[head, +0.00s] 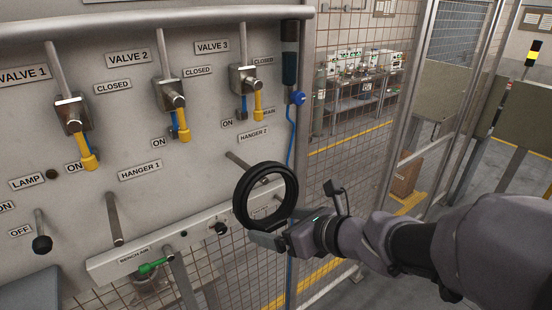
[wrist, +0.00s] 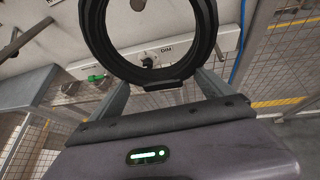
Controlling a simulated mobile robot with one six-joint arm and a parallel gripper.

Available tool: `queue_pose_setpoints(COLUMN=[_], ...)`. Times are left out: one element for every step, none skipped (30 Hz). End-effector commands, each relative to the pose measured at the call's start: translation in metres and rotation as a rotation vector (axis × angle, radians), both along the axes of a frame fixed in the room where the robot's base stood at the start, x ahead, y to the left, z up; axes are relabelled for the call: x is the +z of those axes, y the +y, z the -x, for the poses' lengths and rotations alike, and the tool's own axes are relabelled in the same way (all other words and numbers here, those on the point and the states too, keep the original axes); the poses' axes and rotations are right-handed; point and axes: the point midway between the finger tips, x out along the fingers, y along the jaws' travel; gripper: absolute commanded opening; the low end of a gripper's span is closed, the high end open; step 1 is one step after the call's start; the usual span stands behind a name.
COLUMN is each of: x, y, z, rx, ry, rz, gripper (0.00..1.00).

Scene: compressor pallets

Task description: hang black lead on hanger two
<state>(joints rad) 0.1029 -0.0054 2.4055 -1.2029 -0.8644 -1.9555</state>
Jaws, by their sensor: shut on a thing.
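My gripper (head: 270,238) is shut on the black lead (head: 238,207), a coiled black ring. The lead stands up from the jaws, in front of the panel's lower right. In the wrist view the coil (wrist: 92,40) rises from between the fingers. The hanger two peg (head: 238,160) is a grey rod sticking out below the HANGER 2 label (head: 253,134). Its outer end reaches toward the coil's upper left rim in the head view; I cannot tell whether the peg is inside the ring. The hanger one peg (head: 114,220) is bare.
Three valves with yellow handles (head: 183,125) sit above the pegs. A white bench air strip (head: 120,263) with a green handle (head: 152,266) lies below. A blue cord (head: 291,145) hangs at the panel's right edge, beside mesh fencing (head: 335,170).

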Motion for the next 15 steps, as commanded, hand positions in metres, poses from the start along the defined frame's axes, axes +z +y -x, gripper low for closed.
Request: queue_pose_setpoints(x=[0.0,0.001,0.0,0.0,0.0,0.0,0.0,0.0,0.0,-0.001,0.0,-0.004,-0.007,-0.009,-0.01], y=[0.003,0.004,0.006,0.008,0.009,0.01,0.012,0.014,0.016,0.017,0.018,0.02,0.021,0.022,0.023], z=[-0.003,-0.005,-0.008,-0.01,-0.012,-0.015,-0.017,-0.019,-0.022,-0.024,-0.026,-0.029,-0.03,-0.031,-0.033], rx=[0.002,0.003,0.003,0.002,0.0,0.0,0.001,0.002,0.002,0.002,0.001,0.001,0.001,0.001,0.001], ry=[0.0,-0.001,-0.001,0.001,0.001,0.001,0.0,-0.001,0.0,0.0,0.0,-0.002,-0.002,-0.001,-0.001], rz=[0.0,0.0,0.0,-0.001,-0.001,-0.001,-0.001,-0.001,0.0,0.0,0.0,0.001,0.001,0.0,0.0], gripper=[0.26,0.26,0.26,0.26,0.26,0.26,0.26,0.26,0.26,0.26,0.26,0.26,0.26,0.26,0.26])
